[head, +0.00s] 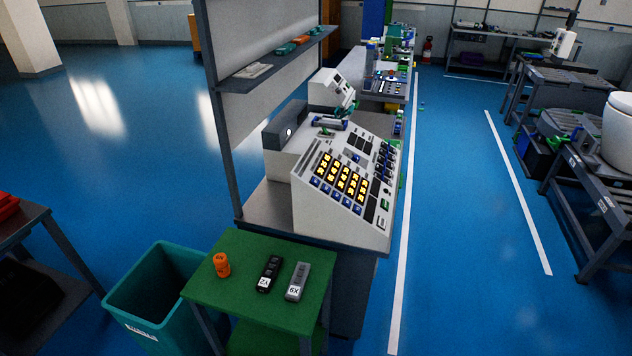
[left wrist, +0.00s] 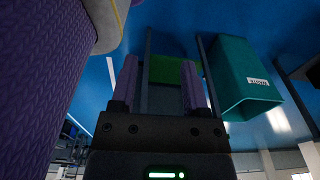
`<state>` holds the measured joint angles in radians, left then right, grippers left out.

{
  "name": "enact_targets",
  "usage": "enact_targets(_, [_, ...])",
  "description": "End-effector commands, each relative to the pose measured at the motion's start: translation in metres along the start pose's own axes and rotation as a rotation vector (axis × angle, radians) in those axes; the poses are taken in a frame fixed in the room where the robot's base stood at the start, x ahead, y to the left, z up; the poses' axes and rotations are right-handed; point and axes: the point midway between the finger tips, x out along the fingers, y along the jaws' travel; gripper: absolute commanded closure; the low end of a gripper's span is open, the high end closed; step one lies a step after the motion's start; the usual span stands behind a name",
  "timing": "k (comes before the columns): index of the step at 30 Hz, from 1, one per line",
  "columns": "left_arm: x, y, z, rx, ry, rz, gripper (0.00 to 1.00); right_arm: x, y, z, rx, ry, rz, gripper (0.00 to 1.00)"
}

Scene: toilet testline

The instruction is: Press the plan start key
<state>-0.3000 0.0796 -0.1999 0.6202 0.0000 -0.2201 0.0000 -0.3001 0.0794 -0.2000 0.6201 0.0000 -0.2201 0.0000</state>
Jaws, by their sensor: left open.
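A pale slanted control console (head: 325,217) stands on a grey bench in the middle of the head view. Its face carries a block of lit yellow keys (head: 340,179), with blue keys (head: 328,190) along their lower edge and more dark and blue keys to the right. The lettering is too small to tell which one is the plan start key. My left gripper (left wrist: 158,85) shows in the left wrist view, with two purple fingers apart and nothing between them. It does not show in the head view, and neither does my right gripper.
A green table (head: 240,300) in front of the bench holds an orange cylinder (head: 221,264), a black device (head: 269,273) and a grey device (head: 297,281). A teal bin (head: 150,325) stands left of it; the bin (left wrist: 235,75) also shows in the left wrist view.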

Motion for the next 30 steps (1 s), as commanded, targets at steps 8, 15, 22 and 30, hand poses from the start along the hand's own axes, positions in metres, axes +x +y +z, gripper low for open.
enact_targets(8, [0.0000,-0.0001,0.0000,0.000,0.000,0.000,0.98,0.0000,-0.0001,0.0000,0.000,0.000,0.000,0.41])
enact_targets(15, [0.0000,-0.0001,0.0000,0.000,0.000,0.000,1.00,0.0000,-0.0001,0.0000,0.000,0.000,0.000,0.41])
enact_targets(22, [0.0000,-0.0001,0.0000,0.000,0.000,0.000,1.00,0.0000,-0.0001,0.0000,0.000,0.000,0.000,0.41])
enact_targets(30, [0.0000,-0.0001,0.0001,0.000,0.000,0.000,1.00,0.0000,0.0000,0.0000,0.000,0.000,0.000,0.41])
